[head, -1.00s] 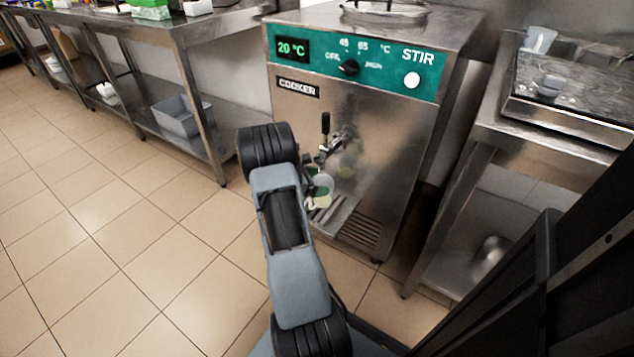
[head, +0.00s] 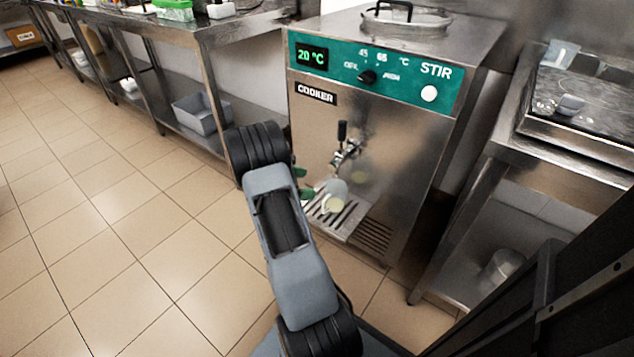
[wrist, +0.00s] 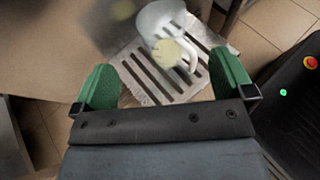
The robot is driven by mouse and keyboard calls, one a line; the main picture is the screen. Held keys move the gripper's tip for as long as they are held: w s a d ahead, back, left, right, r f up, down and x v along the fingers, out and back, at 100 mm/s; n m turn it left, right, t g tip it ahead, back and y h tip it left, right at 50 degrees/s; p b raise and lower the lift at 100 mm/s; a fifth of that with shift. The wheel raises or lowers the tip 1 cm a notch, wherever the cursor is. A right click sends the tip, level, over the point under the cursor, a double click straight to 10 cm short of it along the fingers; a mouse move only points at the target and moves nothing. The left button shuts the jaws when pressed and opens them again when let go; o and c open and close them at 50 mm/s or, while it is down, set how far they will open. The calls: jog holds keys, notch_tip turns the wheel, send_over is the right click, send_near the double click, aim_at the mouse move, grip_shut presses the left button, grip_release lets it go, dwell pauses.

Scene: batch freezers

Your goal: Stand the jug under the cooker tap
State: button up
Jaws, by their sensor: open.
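The pale, translucent jug (head: 338,188) stands upright on the slatted drip tray (head: 350,222) at the front of the cooker (head: 375,125). It is below the cooker tap (head: 346,152), which has a black lever. A pale yellow patch shows low on the jug. In the wrist view the jug (wrist: 158,18) is at the top, with its white handle towards me, over the tray slats (wrist: 150,75). My gripper (wrist: 165,78) is open, its green fingers apart and empty, short of the jug. In the head view my arm mostly hides the gripper; green finger parts (head: 305,193) show left of the jug.
A steel bench (head: 225,28) with a grey bin (head: 200,113) on its lower shelf stands left. Another steel bench (head: 500,135) is close on the cooker's right. Tiled floor (head: 110,230) is open at left.

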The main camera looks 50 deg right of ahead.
jog(key=w+a+r+n+t+h, duration=0.1)
jog(key=w+a+r+n+t, duration=0.2)
jog(key=w+r+n+t, duration=0.3)
jog(key=w+a+r+n+t, duration=0.35)
jog(key=w+n+t, duration=0.3)
jog(key=n, duration=0.25)
jog(key=w+a+r+n+t+y, duration=0.2)
jog(key=a+r+n+t+y, duration=0.1)
jog(key=a+n, duration=0.45)
jog(key=w+a+r+n+t+y, duration=0.3)
jog(key=a+n, duration=0.3)
jog(key=n, duration=0.2)
jog(key=s+a+n+y, duration=0.6)
jog(key=a+n, duration=0.6)
jog(key=n, duration=0.2)
jog(key=s+a+f+n+g, duration=0.1)
jog(key=s+n+g, duration=0.3)
jog(key=s+n, duration=0.4)
jog(key=s+a+f+n+g, duration=0.1)
jog(key=s+a+n+g, duration=0.1)
jog(key=s+n, duration=0.6)
jog(key=s+g, duration=0.1)
jog(key=s, duration=0.1)
jog(key=shift+s+a+f+n+g, duration=0.15)
jog(key=shift+s+a+n+g, duration=0.15)
jog(key=shift+a+n+g, duration=0.05)
